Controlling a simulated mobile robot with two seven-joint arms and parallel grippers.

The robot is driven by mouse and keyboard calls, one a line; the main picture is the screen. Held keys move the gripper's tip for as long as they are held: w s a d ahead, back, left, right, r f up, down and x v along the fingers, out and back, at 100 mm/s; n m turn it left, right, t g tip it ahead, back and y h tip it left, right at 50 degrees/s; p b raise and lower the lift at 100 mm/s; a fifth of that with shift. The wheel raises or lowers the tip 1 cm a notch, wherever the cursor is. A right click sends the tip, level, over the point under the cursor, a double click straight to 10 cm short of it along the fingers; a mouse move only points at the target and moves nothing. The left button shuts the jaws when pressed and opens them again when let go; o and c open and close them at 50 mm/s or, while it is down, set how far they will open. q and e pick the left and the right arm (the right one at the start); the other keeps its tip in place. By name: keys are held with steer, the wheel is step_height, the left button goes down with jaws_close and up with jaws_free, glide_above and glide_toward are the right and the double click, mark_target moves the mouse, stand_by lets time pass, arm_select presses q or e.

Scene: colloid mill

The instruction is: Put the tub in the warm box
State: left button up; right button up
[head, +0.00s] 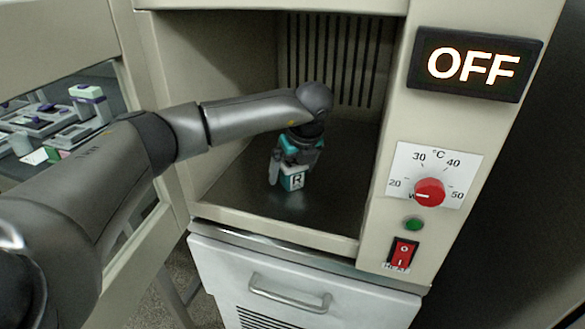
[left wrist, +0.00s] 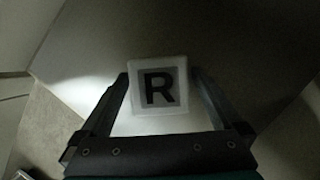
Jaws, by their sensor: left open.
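The tub (head: 292,183), a small block shape marked with a black R, stands on the floor inside the warm box (head: 405,170). It also shows in the left wrist view as a white-topped tub (left wrist: 158,87) with the R facing the camera. My left arm reaches in through the open front of the warm box. My left gripper (head: 285,172) is open, with one finger on each side of the tub in the left wrist view (left wrist: 160,80). Whether the fingers touch it I cannot tell. The gripper partly hides the tub in the head view. My right gripper is not in view.
The open door (head: 135,85) with its window is at the left. A lit display (head: 475,65) reads OFF above a red dial (head: 429,192), a green button (head: 413,224) and a red switch (head: 403,252). A white drawer front (head: 300,275) is below. Room is free around the tub.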

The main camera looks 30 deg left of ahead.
mark_target(293, 164)
arm_select(q)
steer(key=shift+r, duration=0.15)
steer(key=shift+d+r, duration=0.1)
steer(key=shift+r, duration=0.15)
steer(key=p+v, duration=0.2)
steer(key=v, duration=0.5)
steer(key=shift+p, duration=0.3)
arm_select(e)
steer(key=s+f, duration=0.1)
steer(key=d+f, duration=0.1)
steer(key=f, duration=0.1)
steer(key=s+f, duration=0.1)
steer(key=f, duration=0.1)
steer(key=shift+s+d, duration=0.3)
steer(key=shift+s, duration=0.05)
